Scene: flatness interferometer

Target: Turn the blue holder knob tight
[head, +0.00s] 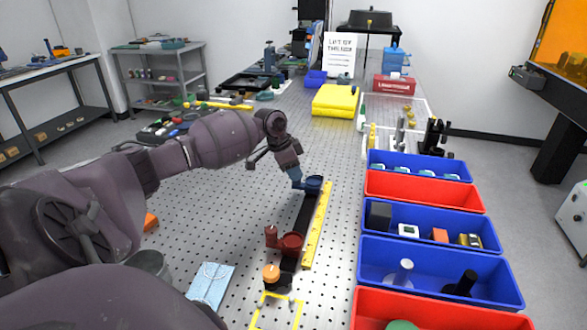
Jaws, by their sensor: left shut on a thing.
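The blue holder (314,184) stands at the far end of a dark rail on the perforated table. My left gripper (295,178) reaches down at its left side and is shut on the blue holder knob, which the fingers mostly hide. How far the knob is turned cannot be told. A dark red holder (291,243) with a red knob (271,236) sits on the rail's near part. An orange-topped round part (271,272) is at the rail's near end. My right gripper is not in view.
A yellow ruler strip (317,225) runs along the rail's right side. Blue and red bins (425,190) with parts line the table's right side. A light blue cloth (211,284) lies near the front. The table left of the rail is mostly clear.

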